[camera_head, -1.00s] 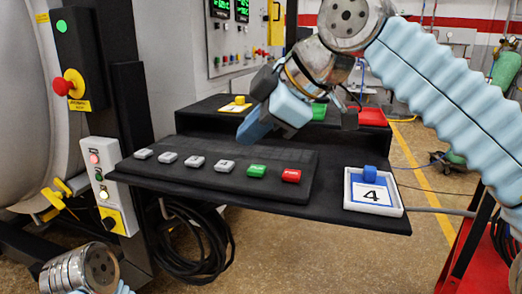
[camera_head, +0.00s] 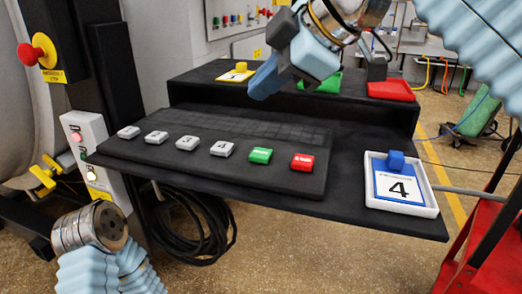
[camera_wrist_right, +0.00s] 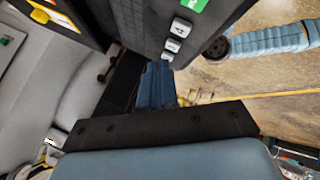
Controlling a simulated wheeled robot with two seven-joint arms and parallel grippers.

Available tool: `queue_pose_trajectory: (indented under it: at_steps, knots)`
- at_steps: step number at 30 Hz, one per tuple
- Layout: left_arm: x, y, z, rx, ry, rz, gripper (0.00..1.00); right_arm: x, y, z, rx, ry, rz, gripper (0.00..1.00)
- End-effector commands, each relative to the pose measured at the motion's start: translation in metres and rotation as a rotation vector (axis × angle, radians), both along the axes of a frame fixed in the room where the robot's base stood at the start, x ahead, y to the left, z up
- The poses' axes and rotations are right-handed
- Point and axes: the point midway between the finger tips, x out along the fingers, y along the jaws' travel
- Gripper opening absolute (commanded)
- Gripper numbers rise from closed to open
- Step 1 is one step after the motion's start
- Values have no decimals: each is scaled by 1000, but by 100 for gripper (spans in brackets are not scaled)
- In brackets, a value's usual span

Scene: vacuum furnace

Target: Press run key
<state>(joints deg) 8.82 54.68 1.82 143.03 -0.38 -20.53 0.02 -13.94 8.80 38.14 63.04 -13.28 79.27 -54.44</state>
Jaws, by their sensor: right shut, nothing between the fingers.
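The key panel (camera_head: 215,185) is a black board with a row of keys. White keys (camera_head: 184,143) are on the left, then a green key (camera_head: 260,155) and a red key (camera_head: 302,162) at the right end. Their lettering is too small to read for certain, so I cannot tell which is the run key. My right gripper (camera_head: 264,82) is shut and empty, above and behind the row. In the right wrist view my shut fingers (camera_wrist_right: 157,85) point towards the white keys (camera_wrist_right: 172,45), with part of the green key (camera_wrist_right: 192,4) at the top edge. My left gripper is out of view.
A white tray (camera_head: 431,209) with a card marked 4 and a blue block (camera_head: 396,160) stands right of the panel. A raised black shelf behind holds yellow (camera_head: 240,67), green (camera_head: 325,83) and red (camera_head: 391,90) items. A red emergency button (camera_head: 27,52) is at left.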

Motion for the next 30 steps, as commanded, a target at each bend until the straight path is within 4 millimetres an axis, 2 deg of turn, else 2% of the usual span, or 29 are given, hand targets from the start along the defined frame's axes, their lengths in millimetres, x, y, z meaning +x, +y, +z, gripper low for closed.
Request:
queue_pose_trajectory:
  at_steps: [2, 4, 12, 18, 30]
  knots:
    - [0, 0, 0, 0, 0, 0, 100, 0, -2, -13, -2, 3, -6, 0]
    - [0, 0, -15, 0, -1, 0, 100, 0, -1, -31, 0, 2, -4, 0]
    - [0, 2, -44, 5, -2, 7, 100, 0, -1, -62, 0, 2, -3, 0]
    - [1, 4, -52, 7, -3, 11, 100, 0, 0, -71, 1, 2, -2, 0]
    - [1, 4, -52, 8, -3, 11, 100, 0, 0, -71, 0, 2, -3, 0]
